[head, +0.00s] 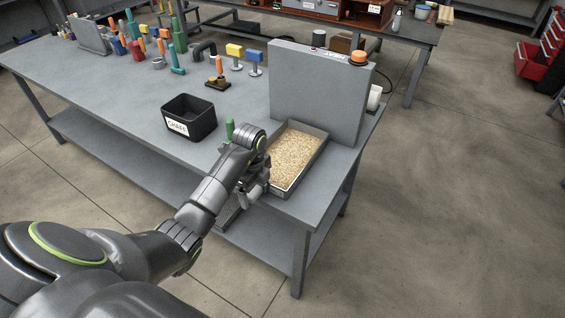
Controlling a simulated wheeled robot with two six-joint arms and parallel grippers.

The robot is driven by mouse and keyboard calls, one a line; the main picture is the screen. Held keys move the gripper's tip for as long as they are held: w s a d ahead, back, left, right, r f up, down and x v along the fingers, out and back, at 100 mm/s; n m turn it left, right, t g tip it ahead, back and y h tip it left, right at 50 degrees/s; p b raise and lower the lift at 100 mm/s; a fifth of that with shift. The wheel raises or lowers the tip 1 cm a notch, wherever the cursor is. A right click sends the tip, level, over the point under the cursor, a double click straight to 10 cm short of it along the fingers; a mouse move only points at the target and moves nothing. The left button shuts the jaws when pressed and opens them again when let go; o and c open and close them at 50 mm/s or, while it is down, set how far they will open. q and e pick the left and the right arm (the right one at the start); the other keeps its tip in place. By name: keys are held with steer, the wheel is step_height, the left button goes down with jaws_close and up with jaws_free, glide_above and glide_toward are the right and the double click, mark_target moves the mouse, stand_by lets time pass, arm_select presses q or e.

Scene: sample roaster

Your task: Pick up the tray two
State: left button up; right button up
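A grey rectangular metal tray (322,148) filled with pale beige grains lies on the grey workbench, in front of a tall grey box. No label that names it tray two can be read. My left gripper (262,192) is at the near left side of the tray, close to its edge. My own wrist hides part of the fingers and of the tray's left side, so I cannot tell whether the fingers touch the tray or whether they are open. My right gripper is out of view.
The grey box (318,95) with an orange knob (358,57) stands right behind the tray. A black bin labelled CHAFF (190,118) stands to the left, and a green handle (229,129) is beside my wrist. Several coloured tools fill the far left of the bench.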

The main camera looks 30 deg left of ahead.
arm_select(q)
steer(key=c, duration=1.2)
steer(key=shift+o, duration=0.2)
steer(key=shift+r, duration=0.1)
steer(key=shift+s+r+b, duration=0.15)
steer(key=shift+r+b, duration=0.15)
steer(key=shift+b, duration=0.1)
step_height(320, 180, up, 4)
steer(key=shift+a+r, duration=0.1)
steer(key=shift+r, duration=0.05)
step_height(320, 180, up, 3)
steer(key=p, duration=0.3)
steer(key=s+a+f+p, duration=0.1)
steer(key=s, duration=1.8)
steer(key=shift+s+a+p, duration=0.2)
steer(key=shift+s+p, duration=0.15)
steer(key=shift+p, duration=0.05)
